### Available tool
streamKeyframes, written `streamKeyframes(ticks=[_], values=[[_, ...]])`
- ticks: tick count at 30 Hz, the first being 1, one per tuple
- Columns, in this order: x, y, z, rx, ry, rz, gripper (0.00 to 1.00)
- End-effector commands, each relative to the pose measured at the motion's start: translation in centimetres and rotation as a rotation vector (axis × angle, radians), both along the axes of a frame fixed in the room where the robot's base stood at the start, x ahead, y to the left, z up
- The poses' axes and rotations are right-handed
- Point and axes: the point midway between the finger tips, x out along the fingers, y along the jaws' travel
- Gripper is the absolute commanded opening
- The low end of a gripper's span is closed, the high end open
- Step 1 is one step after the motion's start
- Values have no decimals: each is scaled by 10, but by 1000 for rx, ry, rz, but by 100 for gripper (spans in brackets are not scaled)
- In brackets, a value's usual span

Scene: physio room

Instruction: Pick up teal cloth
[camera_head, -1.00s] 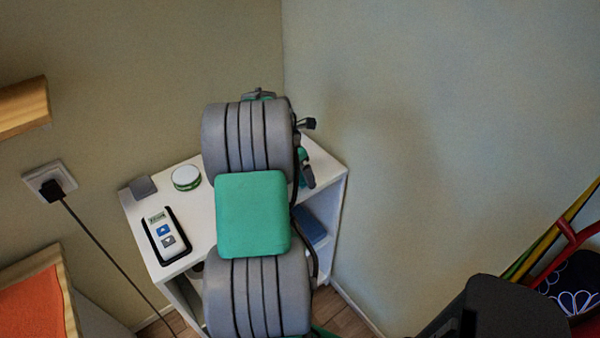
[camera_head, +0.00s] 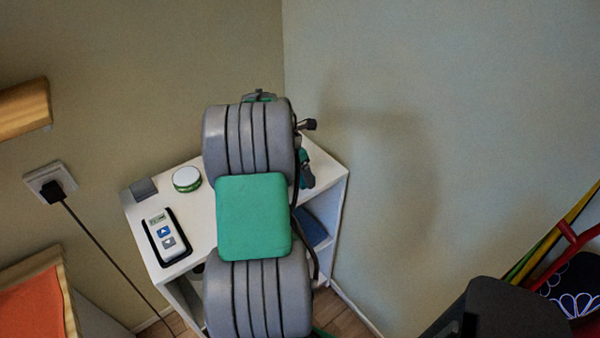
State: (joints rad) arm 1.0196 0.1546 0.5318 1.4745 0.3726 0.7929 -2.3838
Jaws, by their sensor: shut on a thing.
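I cannot make out the teal cloth in this view. My grey and green arm (camera_head: 254,215) crosses the middle of the picture in front of a white shelf unit (camera_head: 205,222) and hides part of its top. Small dark and green parts show at the arm's upper right edge, too small to tell apart. My gripper's fingertips are not visible, and what is between them is hidden.
On the unit's top at the left lie a remote-like device (camera_head: 166,236), a round white-lidded tin (camera_head: 187,179) and a small grey item (camera_head: 144,188). A blue thing (camera_head: 314,232) is on the shelf below. A wall socket (camera_head: 50,184) with a plugged cable is at the left.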

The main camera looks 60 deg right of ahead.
Motion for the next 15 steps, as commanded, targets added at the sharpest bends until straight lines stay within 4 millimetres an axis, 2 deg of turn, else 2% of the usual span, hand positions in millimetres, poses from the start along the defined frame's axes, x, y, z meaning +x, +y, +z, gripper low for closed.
streamKeyframes(ticks=[4,7,11,14,15], values=[[1,-1,13,-4,-2,1,46],[1,-1,31,-6,-3,0,46],[-7,25,63,-8,-4,2,46],[-15,49,93,-7,-5,2,46],[-19,62,97,-6,-3,3,46]])
